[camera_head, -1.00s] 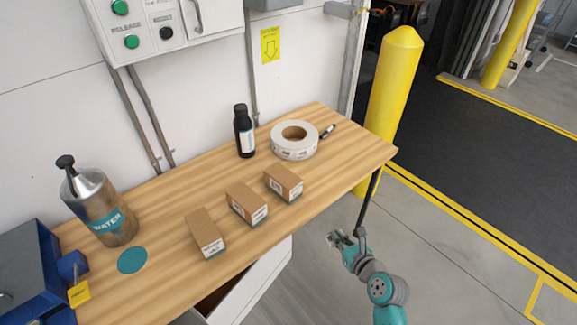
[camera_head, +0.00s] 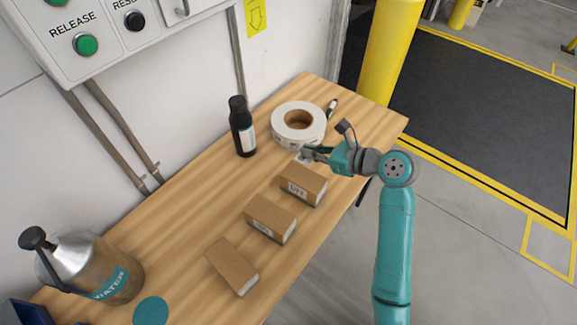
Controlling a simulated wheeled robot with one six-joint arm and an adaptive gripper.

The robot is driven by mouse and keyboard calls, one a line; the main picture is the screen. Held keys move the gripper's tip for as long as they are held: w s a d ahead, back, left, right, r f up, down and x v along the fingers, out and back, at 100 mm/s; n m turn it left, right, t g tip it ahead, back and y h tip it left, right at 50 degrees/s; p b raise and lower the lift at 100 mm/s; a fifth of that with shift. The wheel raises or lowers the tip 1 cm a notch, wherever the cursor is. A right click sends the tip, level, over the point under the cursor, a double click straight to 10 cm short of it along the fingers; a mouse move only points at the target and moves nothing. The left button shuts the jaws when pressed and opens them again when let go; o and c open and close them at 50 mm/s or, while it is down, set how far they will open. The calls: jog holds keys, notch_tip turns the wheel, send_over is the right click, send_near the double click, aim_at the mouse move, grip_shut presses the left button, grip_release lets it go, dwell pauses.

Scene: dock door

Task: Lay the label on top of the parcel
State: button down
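Three small brown cardboard parcels stand in a row on the wooden bench: one near the front (camera_head: 232,266), one in the middle (camera_head: 271,219) and one at the back (camera_head: 303,184). Each has a pale printed patch on its side. A white roll of labels (camera_head: 284,117) lies flat behind the back parcel. A small white piece, likely a label (camera_head: 301,159), shows at my fingertips, partly covered by them. My gripper (camera_head: 309,153) is low over the bench between the roll and the back parcel. Whether its fingers are shut on the white piece is too small to tell.
A black bottle (camera_head: 242,128) stands left of the roll, and a marker (camera_head: 332,107) lies right of it. Bare bench (camera_head: 190,215) lies left of the parcels.

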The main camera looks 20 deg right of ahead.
send_over(308, 178)
jog(key=f, duration=0.5)
jog(key=shift+a, duration=0.2)
jog(key=shift+f, duration=2.4)
jog(key=c, duration=1.3)
grip_release()
jog(key=shift+f, duration=0.15)
jog(key=shift+d, duration=0.1)
jog(key=shift+r, duration=0.25)
jog(key=v, duration=1.2)
jog(key=shift+f, duration=0.1)
